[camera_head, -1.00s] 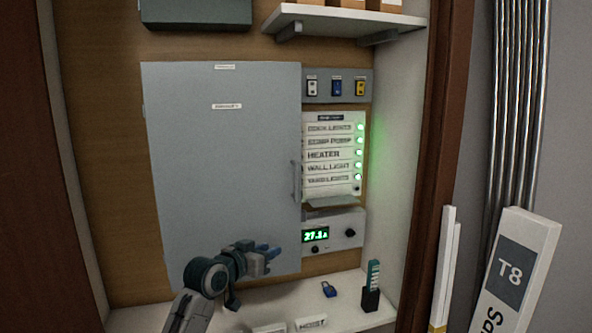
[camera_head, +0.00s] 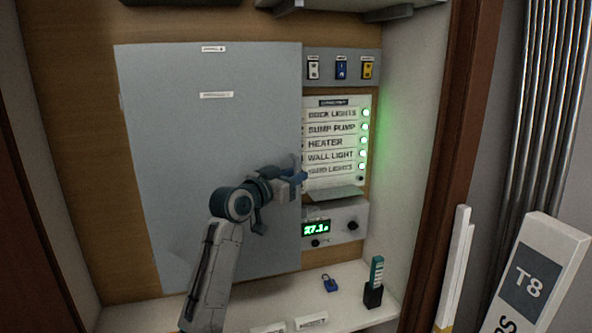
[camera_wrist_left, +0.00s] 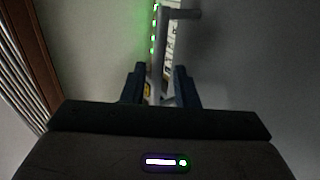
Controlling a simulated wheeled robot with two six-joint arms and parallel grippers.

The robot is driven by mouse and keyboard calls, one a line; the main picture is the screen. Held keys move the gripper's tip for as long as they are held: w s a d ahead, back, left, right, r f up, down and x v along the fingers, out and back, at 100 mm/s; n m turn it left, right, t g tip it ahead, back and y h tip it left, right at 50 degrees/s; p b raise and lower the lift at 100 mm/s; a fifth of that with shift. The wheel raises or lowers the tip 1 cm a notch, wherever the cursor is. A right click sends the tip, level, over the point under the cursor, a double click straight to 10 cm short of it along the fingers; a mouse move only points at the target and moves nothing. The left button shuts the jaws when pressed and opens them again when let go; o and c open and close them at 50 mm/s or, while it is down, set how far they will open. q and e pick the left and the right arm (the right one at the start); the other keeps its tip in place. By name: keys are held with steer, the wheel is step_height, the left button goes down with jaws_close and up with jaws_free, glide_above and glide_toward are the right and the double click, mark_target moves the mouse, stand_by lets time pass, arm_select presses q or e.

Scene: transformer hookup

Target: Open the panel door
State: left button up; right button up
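The grey panel door (camera_head: 200,150) is shut flat in the cabinet. Its bar handle (camera_wrist_left: 161,45) is at the door's right edge. In the head view my left gripper (camera_head: 299,177) is at that edge and hides most of the handle. In the left wrist view the blue fingers of my left gripper (camera_wrist_left: 159,85) stand on either side of the handle bar, with a visible gap between them. It is open and does not visibly clamp the bar. My right gripper is in neither view.
Right of the door are a switch strip (camera_head: 342,68), a labelled breaker panel (camera_head: 335,142) with green lights, and a meter box (camera_head: 345,222). A blue padlock (camera_head: 329,283) and a dark holder (camera_head: 373,294) stand on the lower shelf (camera_head: 235,312).

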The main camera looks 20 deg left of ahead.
arm_select(q)
steer(key=shift+w+d+r, duration=0.2)
steer(key=shift+w+d, duration=0.1)
steer(key=shift+d, duration=0.1)
steer(key=shift+w+f, duration=0.15)
jaws_close()
